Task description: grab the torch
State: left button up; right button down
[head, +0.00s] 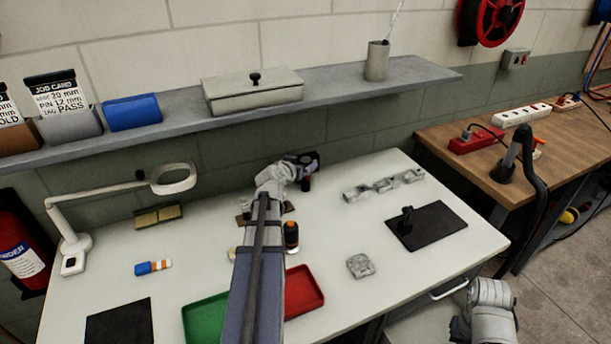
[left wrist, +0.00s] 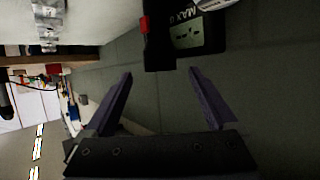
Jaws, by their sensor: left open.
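An upright black cylinder with an orange band (head: 291,236) stands on the white table just right of my left forearm; it looks like the torch, but I cannot be sure. My left gripper (head: 309,162) is beyond it, near the back edge of the table. In the left wrist view the left gripper's fingers (left wrist: 160,72) are spread with nothing between them. A dark device with a red part and a "MAX" label (left wrist: 188,37) lies beyond the fingertips. The torch-like cylinder is not recognizable in that view. My right arm shows at the lower right, without its gripper.
A red tray (head: 305,290) and a green tray (head: 204,318) lie at the front. A black mat (head: 440,232), metal brackets (head: 384,186) and a magnifier lamp (head: 175,179) also occupy the table. A shelf (head: 190,124) overhangs the back.

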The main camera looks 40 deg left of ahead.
aim_at(305, 161)
pick_arm(q)
jog(key=b+x, duration=0.1)
jog(key=x, duration=0.2)
jog(key=shift+w, duration=0.15)
grip_shut()
dwell(0.6)
